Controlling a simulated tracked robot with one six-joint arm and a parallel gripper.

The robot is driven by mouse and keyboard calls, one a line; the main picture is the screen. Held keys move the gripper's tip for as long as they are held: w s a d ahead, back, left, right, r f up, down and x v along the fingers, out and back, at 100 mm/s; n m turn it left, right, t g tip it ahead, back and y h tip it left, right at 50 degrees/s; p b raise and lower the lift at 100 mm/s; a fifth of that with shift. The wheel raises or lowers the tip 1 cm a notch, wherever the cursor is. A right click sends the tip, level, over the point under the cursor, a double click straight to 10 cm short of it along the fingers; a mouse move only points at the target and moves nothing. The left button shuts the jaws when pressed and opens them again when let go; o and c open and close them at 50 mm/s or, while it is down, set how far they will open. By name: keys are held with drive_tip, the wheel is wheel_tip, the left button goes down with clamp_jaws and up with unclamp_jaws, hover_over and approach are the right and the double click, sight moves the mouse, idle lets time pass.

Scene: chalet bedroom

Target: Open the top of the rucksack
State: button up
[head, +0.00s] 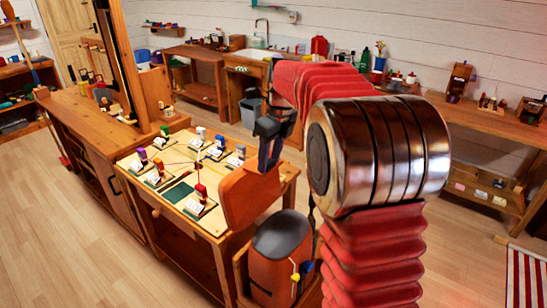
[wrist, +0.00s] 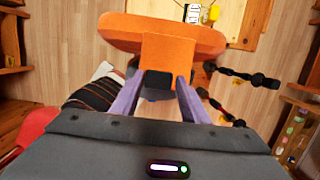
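The rucksack (head: 280,262) stands upright in the head view, an orange-brown body with a dark grey top (head: 283,232). Its orange lid flap (head: 248,197) is raised clear of the top and stands steeply at the table side. My gripper (head: 268,166) is at the flap's upper edge. In the wrist view the wide orange flap (wrist: 165,32) has a tab (wrist: 168,52) reaching between my two purple fingers (wrist: 158,88). They appear shut on the tab; a dark piece shows below it. The rucksack's inside cannot be seen.
A wooden table (head: 160,222) with several small blocks and cards stands left of the rucksack. Long workbenches (head: 500,125) run along the back wall. A striped deck chair (head: 525,275) is at lower right. The floor (head: 75,240) at left is clear.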

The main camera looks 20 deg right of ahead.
drive_tip(key=shift+o, duration=1.3)
drive_tip(key=shift+s, duration=0.1)
wheel_tip(320, 180, up, 14)
drive_tip(key=s+d, duration=0.1)
drive_tip(key=s, duration=0.1)
drive_tip(key=shift+d+f, duration=0.2)
drive_tip(key=shift+f, duration=0.05)
